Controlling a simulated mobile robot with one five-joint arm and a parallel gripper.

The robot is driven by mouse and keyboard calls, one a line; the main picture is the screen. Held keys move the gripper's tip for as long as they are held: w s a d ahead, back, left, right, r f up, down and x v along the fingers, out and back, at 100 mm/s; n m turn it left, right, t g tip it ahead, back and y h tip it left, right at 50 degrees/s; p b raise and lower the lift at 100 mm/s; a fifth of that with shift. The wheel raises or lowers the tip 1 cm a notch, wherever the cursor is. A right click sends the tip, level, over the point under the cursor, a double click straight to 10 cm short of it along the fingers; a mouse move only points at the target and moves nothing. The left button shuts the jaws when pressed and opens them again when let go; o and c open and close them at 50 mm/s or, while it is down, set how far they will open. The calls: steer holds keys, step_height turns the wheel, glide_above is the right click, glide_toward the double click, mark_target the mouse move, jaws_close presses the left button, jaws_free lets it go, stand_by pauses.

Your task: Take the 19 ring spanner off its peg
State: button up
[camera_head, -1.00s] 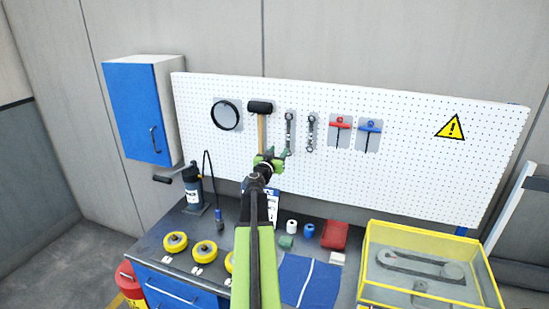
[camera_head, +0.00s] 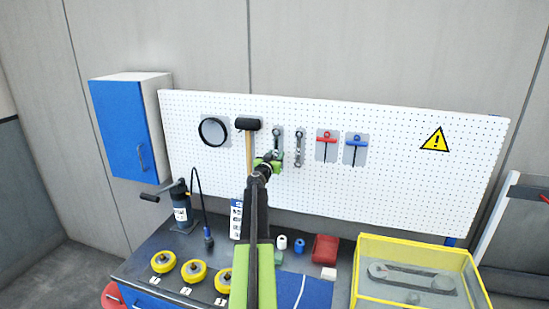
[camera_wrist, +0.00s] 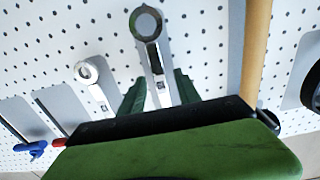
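Two ring spanners hang on the white pegboard. The left spanner (camera_head: 277,138) is next to the hammer, and the right spanner (camera_head: 299,148) is beside it. I cannot read a size on either. My gripper (camera_head: 270,158) is in front of the left spanner's lower part. The wrist view is upside down; there the left spanner's ring (camera_wrist: 146,24) and shank stand between the green fingers of my gripper (camera_wrist: 160,93). The fingers are apart, one on each side of the shank, with small gaps. The other spanner (camera_wrist: 90,75) is clear of them. The left spanner's upper end is hidden in the wrist view.
The hammer (camera_head: 248,125) hangs close to the left, its handle (camera_wrist: 254,50) near my gripper. T-handles with red (camera_head: 326,137) and blue (camera_head: 355,140) grips hang to the right. Below is a workbench with yellow rollers (camera_head: 193,270) and a yellow-framed clear box (camera_head: 420,245).

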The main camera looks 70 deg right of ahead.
jaws_close()
stand_by(0.4)
steer(key=shift+r+p, duration=0.25)
steer(key=shift+p, duration=0.05)
stand_by(0.4)
steer(key=a, duration=0.8)
steer(key=shift+s, duration=0.2)
stand_by(0.3)
steer(key=shift+f, duration=0.1)
